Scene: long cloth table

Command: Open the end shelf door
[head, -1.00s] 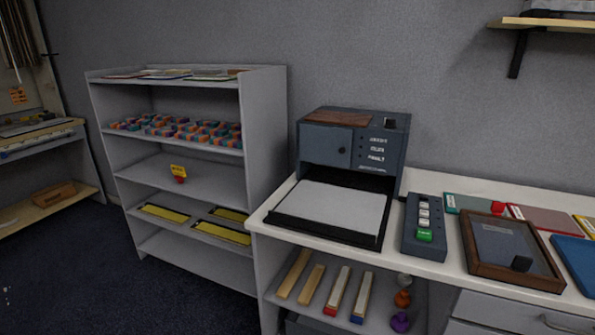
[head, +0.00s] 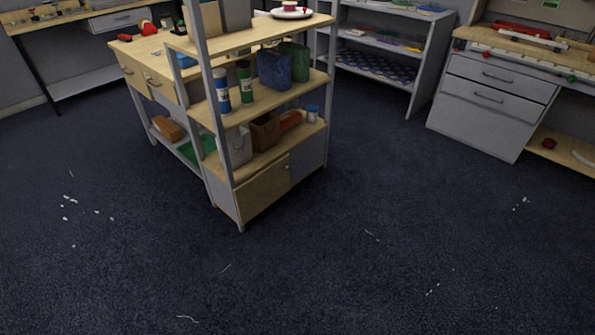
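The end shelf (head: 262,140) is an open unit with grey posts and wooden boards at the near end of a wooden table, left of centre in the head view. At its bottom is a low cabinet with a wooden door panel (head: 263,194) and a grey panel (head: 309,158) to its right. A small dark mark that may be a handle (head: 287,167) is near the door's right edge. The door looks shut, flush with the cabinet front. My gripper is not in view.
The shelf holds a blue bottle (head: 222,91), a green bottle (head: 245,82), blue and green bags (head: 274,69) and brown containers (head: 265,131). Dark carpet (head: 330,250) with small white scraps is free in front. A grey drawer cabinet (head: 490,105) stands at right.

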